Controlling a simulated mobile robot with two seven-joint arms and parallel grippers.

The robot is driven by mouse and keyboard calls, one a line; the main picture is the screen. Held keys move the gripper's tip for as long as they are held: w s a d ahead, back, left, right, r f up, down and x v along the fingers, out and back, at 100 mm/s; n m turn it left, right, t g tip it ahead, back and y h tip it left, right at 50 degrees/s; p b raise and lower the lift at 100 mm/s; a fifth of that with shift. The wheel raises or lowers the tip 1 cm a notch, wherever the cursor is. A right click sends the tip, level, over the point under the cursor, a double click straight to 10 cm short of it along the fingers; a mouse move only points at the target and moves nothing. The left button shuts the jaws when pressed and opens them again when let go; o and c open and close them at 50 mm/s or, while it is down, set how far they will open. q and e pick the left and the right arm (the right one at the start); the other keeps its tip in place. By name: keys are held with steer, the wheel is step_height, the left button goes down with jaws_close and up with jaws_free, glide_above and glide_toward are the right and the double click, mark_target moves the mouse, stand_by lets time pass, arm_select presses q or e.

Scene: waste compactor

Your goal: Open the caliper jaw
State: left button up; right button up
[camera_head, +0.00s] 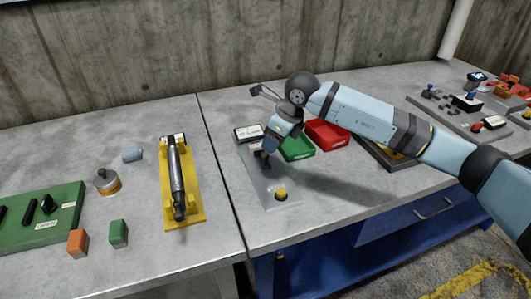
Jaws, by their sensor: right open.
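A grey metal plate (268,185) lies on the workbench near the middle, with a yellow knob (281,193) on its front part. A small dark-framed panel with a pale face (248,132) sits at the back left of the plate. My right gripper (263,159) points down at the back part of the plate, beside this panel. Its fingers are open, but the dark fingertips are small and overlap dark parts. I cannot tell whether they touch anything. The caliper jaw cannot be clearly made out; the gripper covers part of this fixture. My left gripper is out of view.
A green tray (297,148) and a red tray (328,134) stand behind and right of my gripper. A yellow stand (183,208) with a dark cylinder is to the left. Blocks (118,233) and a green board (40,222) lie farther left. Bench around the plate's front is clear.

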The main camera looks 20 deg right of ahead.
mark_target(265, 154)
steer(key=x, duration=0.5)
steer(key=shift+w+a+f, duration=0.1)
steer(key=shift+a+f, duration=0.05)
steer(key=shift+f, duration=0.2)
jaws_close()
